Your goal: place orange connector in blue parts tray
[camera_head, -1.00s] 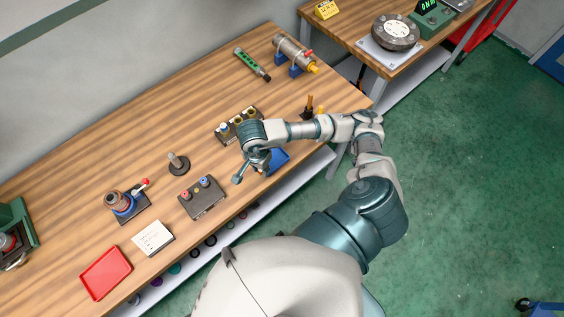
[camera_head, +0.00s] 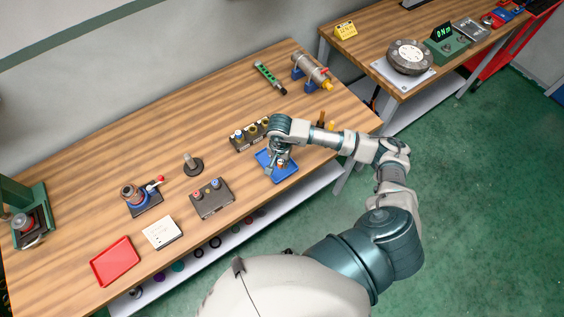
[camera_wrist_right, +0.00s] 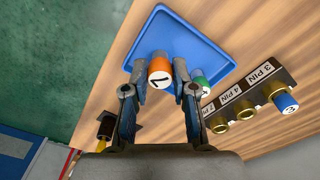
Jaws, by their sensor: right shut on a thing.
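The blue parts tray (camera_head: 290,177) lies near the front edge of the wooden bench, under my right gripper (camera_head: 279,167). In the right wrist view my right gripper (camera_wrist_right: 160,87) is shut on the orange connector (camera_wrist_right: 160,66), which has a white band with a dark mark. The connector is over the blue tray (camera_wrist_right: 190,40); whether it touches the tray floor I cannot tell. A green connector (camera_wrist_right: 200,84) is beside it, at the tray's near side and partly hidden by a finger. My left gripper is out of view.
A dark connector holder (camera_head: 243,142) stands just behind the tray; its pin labels and a blue connector (camera_wrist_right: 285,102) show in the wrist view. A dark box with knobs (camera_head: 212,199) is left of the tray. A red tray (camera_head: 115,262) lies farther left.

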